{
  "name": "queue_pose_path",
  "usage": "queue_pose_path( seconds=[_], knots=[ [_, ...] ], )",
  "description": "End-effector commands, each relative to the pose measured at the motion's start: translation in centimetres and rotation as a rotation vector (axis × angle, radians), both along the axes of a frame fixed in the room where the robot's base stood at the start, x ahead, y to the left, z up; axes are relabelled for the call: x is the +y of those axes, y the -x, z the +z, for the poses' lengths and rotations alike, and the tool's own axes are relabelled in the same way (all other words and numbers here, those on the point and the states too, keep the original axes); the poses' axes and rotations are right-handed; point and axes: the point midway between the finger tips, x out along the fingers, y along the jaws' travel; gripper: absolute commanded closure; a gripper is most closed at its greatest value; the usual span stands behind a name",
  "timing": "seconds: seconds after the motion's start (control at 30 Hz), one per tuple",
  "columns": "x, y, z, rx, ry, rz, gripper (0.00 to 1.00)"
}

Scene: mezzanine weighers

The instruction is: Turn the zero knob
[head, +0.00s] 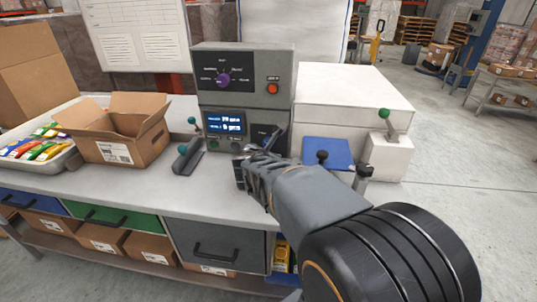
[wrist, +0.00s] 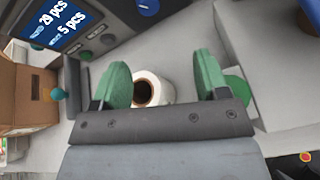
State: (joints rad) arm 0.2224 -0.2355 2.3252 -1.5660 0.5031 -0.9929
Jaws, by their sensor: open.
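The weigher's control box (head: 243,60) stands on the bench in the head view. Its upper panel has a purple rotary knob (head: 223,79) ringed by small labels I cannot read. Its lower panel has a lit display (head: 225,124), partly seen in the wrist view (wrist: 60,22). A blue knob with a white line (wrist: 147,6) is at the top edge of the wrist view. I cannot tell which knob is the zero knob. My gripper (head: 258,157) is in front of the lower panel; in the wrist view its green-padded fingers (wrist: 162,68) are apart with nothing held.
A white roll with a dark core (wrist: 153,90) shows beyond my fingers. A blue plate with a black ball handle (head: 328,153) is to the right. An orange button (head: 272,88) is on the upper panel. An open carton (head: 115,130) and a tray of packets (head: 62,155) are left.

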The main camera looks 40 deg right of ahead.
Motion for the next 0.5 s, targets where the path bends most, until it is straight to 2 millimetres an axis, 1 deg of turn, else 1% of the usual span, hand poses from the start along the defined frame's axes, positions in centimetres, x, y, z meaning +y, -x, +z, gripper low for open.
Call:
queue_pose_path(
  seconds=[0.03, 0.2, 0.37, 0.5],
  knots=[
    [-0.3, -0.5, -0.8, 0.043, 0.065, 0.049, 0.32],
    [-0.8, -1.7, -1.2, 0.140, 0.219, 0.165, 0.32],
    [-1.7, -3.0, -1.9, 0.172, 0.265, 0.201, 0.32],
    [-3.1, -4.6, -2.9, 0.174, 0.266, 0.202, 0.32]
  ],
)
